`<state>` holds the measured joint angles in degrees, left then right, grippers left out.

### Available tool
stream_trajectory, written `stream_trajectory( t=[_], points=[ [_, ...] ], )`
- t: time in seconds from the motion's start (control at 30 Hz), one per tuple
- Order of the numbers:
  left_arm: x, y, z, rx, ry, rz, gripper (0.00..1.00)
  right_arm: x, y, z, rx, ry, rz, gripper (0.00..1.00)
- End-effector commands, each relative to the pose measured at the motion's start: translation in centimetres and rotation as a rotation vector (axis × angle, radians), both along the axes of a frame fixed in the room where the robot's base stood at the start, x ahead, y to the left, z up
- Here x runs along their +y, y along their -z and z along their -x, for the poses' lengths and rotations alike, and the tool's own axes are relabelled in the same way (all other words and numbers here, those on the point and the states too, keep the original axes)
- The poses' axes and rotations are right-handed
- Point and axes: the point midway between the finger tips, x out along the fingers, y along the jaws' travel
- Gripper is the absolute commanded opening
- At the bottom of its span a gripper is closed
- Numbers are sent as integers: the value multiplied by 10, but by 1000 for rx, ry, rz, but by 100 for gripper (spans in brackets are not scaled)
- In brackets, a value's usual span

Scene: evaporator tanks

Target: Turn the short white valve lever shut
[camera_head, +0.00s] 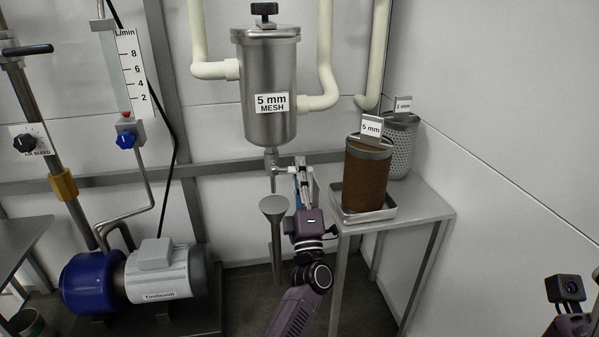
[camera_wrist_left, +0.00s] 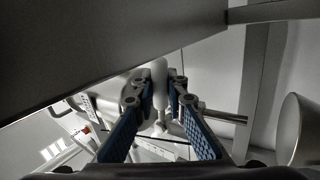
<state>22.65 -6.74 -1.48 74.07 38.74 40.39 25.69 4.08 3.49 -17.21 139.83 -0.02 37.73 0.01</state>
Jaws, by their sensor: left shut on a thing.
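The steel strainer housing (camera_head: 268,85), labelled 5 mm MESH, hangs on the wall with a drain valve (camera_head: 271,167) at its bottom. My left gripper (camera_head: 300,172) is at this valve, just above and right of the steel funnel (camera_head: 273,207). In the left wrist view, the short white valve lever (camera_wrist_left: 161,88) lies between the two blue-padded fingers of the left gripper (camera_wrist_left: 160,98), which are shut on it. In the head view the fingers hide most of the lever. The fingers of my right gripper are outside the picture.
A steel side table (camera_head: 425,207) stands close right of my left arm, with a brown-clogged 5 mm basket (camera_head: 366,180) on a tray (camera_head: 339,208) and a clean basket (camera_head: 401,145) behind. A blue and grey pump (camera_head: 150,272) stands at left. The funnel's pipe rises below the valve.

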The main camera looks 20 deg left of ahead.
Motion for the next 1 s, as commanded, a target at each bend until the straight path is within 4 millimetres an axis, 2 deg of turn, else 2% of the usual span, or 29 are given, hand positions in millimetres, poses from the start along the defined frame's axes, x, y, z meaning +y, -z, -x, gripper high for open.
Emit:
stream_trajectory(
  t=[0.17, 0.2, 0.37, 0.77, 1.0],
  points=[
    [0, 0, 0, 0, 1, 0, 0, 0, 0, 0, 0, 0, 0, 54],
    [0, 0, 0, 0, 1, 0, 13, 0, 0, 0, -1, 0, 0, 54],
    [0, 0, 0, 1, 0, -1, 31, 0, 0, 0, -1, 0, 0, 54],
    [0, 0, 0, 2, -1, -4, 31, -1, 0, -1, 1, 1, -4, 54],
    [2, 4, 2, 77, -1, -117, 31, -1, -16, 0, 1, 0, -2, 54]
  ],
)
